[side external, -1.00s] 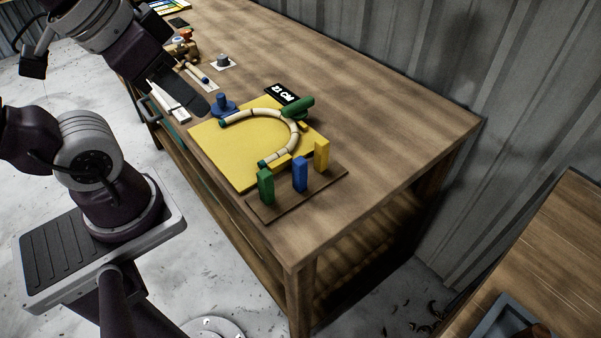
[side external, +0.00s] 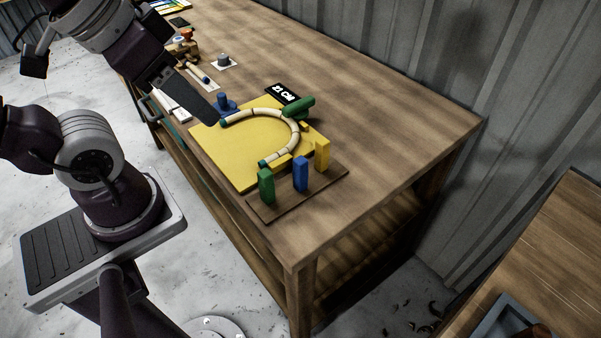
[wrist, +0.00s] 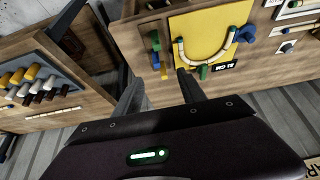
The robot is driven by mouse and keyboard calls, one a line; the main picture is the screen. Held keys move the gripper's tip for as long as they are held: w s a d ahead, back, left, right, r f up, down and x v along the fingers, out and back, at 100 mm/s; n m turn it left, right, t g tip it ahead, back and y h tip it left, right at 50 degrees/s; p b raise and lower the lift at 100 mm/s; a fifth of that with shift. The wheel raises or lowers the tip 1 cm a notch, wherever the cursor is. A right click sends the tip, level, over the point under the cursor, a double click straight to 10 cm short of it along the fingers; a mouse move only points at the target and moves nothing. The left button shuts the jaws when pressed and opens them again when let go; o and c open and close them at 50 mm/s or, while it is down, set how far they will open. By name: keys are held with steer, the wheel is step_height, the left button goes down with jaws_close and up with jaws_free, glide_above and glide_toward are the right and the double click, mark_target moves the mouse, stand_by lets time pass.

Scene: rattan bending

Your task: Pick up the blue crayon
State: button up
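The blue crayon (side external: 300,174) looks like a blue upright block. It stands on a brown wooden base (side external: 268,212) at the table's near end, between a green block (side external: 266,186) and a yellow block (side external: 322,155). In the wrist view the blue block (wrist: 155,60) shows small, beyond the fingers. My gripper (wrist: 158,84) is open, with its two fingers apart and nothing seen between them. In the side view my gripper (side external: 210,110) hangs near the yellow board's back left corner, to the upper left of the blue block and apart from it.
A curved rattan piece (side external: 294,131) lies on the yellow board (side external: 240,160), beside a blue knob (side external: 226,103) and a green peg (side external: 299,107). A black sign (side external: 283,93) lies behind. The table's right side is clear. Another table (wrist: 85,98) holds a tray of rods.

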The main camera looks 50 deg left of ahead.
steer(key=n+g, duration=0.6)
steer(key=n, duration=1.2)
glide_above(301, 171)
steer(key=a, duration=0.2)
steer(key=f, duration=1.7)
steer(key=shift+w, duration=0.2)
steer(key=f, duration=0.6)
steer(key=shift+w+d+f, duration=0.2)
steer(key=shift+d+f, duration=0.2)
jaws_close()
